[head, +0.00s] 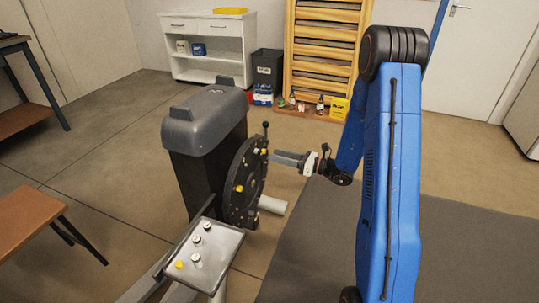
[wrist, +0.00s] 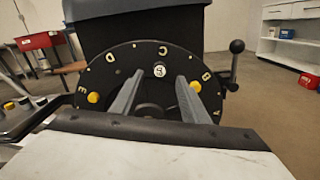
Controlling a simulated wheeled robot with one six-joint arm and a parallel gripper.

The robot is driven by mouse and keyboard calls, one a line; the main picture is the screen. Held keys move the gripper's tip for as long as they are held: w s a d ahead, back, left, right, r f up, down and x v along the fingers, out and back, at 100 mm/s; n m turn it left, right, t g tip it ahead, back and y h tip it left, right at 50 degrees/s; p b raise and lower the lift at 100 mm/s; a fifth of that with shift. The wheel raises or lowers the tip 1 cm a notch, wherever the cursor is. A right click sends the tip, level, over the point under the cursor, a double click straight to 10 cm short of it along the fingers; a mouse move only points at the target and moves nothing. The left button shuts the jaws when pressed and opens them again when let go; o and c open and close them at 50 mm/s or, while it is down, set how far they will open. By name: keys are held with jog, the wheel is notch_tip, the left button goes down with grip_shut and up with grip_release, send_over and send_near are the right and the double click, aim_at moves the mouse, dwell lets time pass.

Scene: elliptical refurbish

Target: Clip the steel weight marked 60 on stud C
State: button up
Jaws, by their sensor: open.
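The black disc (wrist: 125,68) of the machine faces me in the wrist view, with letters around its rim. A small round piece with a pale, marked face (wrist: 159,71) sits at the stud just below the letter C. Its mark is too small to read surely. My gripper (wrist: 158,85) is open, its two fingers reaching towards the disc on either side of that piece; whether they touch it I cannot tell. In the head view my gripper (head: 277,157) is right of the disc (head: 240,190). Yellow pieces sit near B (wrist: 195,86) and E (wrist: 94,97).
A tray (head: 222,249) in front of the machine holds three silvery round pieces (head: 196,239) and a yellow one (head: 180,265). A black-knobbed lever (wrist: 236,47) sticks out beside the disc. A brown bench (head: 28,215) stands at left; the floor between is clear.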

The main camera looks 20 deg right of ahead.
jog(key=v, duration=1.1)
jog(key=shift+s+d, duration=0.15)
jog(key=shift+d, duration=0.05)
jog(key=shift+a, duration=0.1)
jog(key=s+a+r+n+g+h, duration=0.2)
jog(key=s+a+r+n+g, duration=0.3)
jog(key=s+a+n, duration=0.3)
jog(key=s+a+r+n+g+h, duration=0.1)
jog(key=s+a+r+n+g, duration=0.5)
jog(key=s, duration=0.5)
jog(key=s+d+r+n+t+h, duration=0.2)
jog(key=s+d+r+n+h, duration=0.1)
jog(key=s+n, duration=0.4)
jog(key=s+d+r+n+t+h, duration=0.3)
jog(key=s+d+n+h, duration=0.2)
jog(key=s+n+h, duration=0.2)
jog(key=shift+s+r+h, duration=0.4)
jog(key=shift+h, duration=0.4)
